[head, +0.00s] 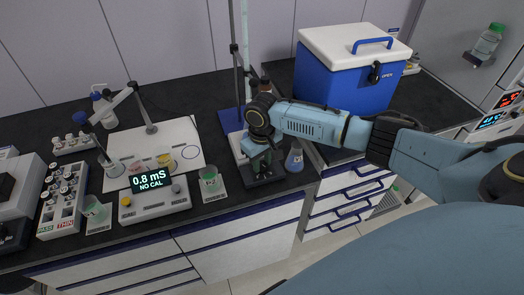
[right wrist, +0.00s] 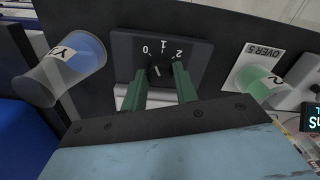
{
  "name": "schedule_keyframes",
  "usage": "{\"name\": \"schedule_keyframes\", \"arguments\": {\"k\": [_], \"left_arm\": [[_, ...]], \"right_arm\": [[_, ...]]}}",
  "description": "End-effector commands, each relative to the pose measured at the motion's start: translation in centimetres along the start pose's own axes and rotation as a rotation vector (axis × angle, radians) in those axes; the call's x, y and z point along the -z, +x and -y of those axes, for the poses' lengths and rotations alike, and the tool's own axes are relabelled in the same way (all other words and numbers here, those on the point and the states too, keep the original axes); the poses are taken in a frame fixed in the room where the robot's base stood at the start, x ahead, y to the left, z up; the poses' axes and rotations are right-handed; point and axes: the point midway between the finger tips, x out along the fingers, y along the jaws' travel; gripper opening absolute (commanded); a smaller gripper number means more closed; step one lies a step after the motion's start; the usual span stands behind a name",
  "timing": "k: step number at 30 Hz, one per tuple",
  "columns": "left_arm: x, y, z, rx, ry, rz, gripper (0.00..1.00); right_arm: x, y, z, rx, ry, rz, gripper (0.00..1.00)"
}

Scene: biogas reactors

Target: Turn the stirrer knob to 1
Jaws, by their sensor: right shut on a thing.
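The stirrer (head: 266,179) is a dark box on the bench, largely covered by my right arm in the head view. In the right wrist view its dark panel (right wrist: 125,45) carries the marks 0, 1 and 2. The dark stirrer knob (right wrist: 155,71) sits below the marks with a small light pointer line; the line seems to lean toward the 0 side, but it is too small to read surely. My right gripper (right wrist: 160,80) is shut on the knob, its green fingers on either side. The gripper (head: 258,155) also shows in the head view. My left gripper is out of view.
A flask of blue liquid (head: 294,159) stands close right of the stirrer. A beaker with green liquid (head: 210,181) stands to its left, beside a meter (head: 155,203) reading 0.8 mS, NO CAL. A tall stand rod (head: 245,50) rises behind. A blue cooler (head: 340,85) is back right.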

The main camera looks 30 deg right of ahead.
Motion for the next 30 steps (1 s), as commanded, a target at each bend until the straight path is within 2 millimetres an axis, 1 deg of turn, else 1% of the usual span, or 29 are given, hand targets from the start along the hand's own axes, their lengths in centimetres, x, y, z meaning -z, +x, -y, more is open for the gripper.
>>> {"name": "schedule_keyframes", "arguments": {"k": [1, 3, 6, 12, 21, 30], "left_arm": [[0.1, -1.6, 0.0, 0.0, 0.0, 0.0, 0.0], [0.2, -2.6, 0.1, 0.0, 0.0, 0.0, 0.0], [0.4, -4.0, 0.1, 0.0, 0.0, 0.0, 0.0], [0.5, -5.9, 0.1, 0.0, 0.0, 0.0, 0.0], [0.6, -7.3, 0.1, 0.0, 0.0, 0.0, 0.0], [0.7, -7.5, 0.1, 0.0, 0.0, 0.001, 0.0]], "right_arm": [[-0.1, -0.6, 0.1, 0.003, 0.04, 0.004, 0.06], [-0.1, -0.7, 0.1, 0.003, 0.1, 0.003, 0.06], [0.0, -0.6, 0.1, 0.003, 0.181, 0.003, 0.06], [0.0, -0.4, 0.1, 0.002, 0.321, 0.002, 0.06], [0.1, -0.2, 0.0, 0.001, 0.442, -0.001, 0.06], [0.1, -0.1, -0.1, 0.0, 0.471, -0.002, 0.06]]}}
